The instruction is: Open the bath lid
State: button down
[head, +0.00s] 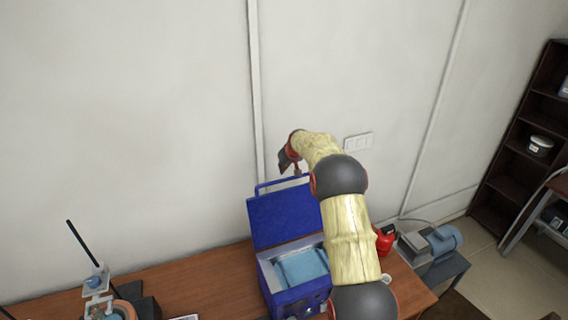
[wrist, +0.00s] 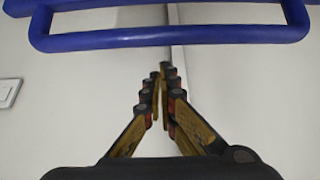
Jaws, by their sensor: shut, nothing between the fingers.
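The blue bath (head: 290,298) stands on the wooden table, with light blue liquid or lining (head: 302,268) showing inside. Its blue lid (head: 284,217) is raised and stands upright at the back of the bath. The lid's blue bar handle (head: 284,183) is at its top edge, and it also crosses the top of the wrist view (wrist: 170,38). My gripper (head: 291,166) is above and close to the handle, near the wall. In the wrist view my gripper (wrist: 164,72) has its fingers together with nothing between them, apart from the handle. My arm covers the right side of the bath and lid.
A stand with a dark rod (head: 82,245) is at the left on the table (head: 200,284). A red object (head: 384,240) and a grey-blue motor unit (head: 440,243) are to the right of my arm. The wall (head: 150,130) is close behind the lid. A dark shelf (head: 515,160) stands far right.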

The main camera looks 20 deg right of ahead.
jog(key=s, duration=0.1)
jog(key=s+p, duration=0.1)
jog(key=s, duration=0.1)
jog(key=shift+s+r, duration=0.25)
jog(key=shift+r, duration=0.1)
jog(key=shift+s, duration=0.1)
jog(key=shift+b, duration=0.45)
jog(key=s+b, duration=0.1)
jog(key=b, duration=0.2)
jog(key=shift+s, duration=0.1)
jog(key=s+t+b, duration=0.1)
jog(key=s+b, duration=0.1)
jog(key=b, duration=0.2)
jog(key=shift+r+b, duration=0.15)
jog(key=shift+b, duration=0.2)
jog(key=s+b, duration=0.1)
jog(key=b, duration=0.1)
jog(key=s+r+b, duration=0.1)
jog(key=s, duration=0.1)
jog(key=shift+s+b, duration=0.3)
jog(key=shift+b, duration=0.05)
jog(key=shift+r, duration=0.1)
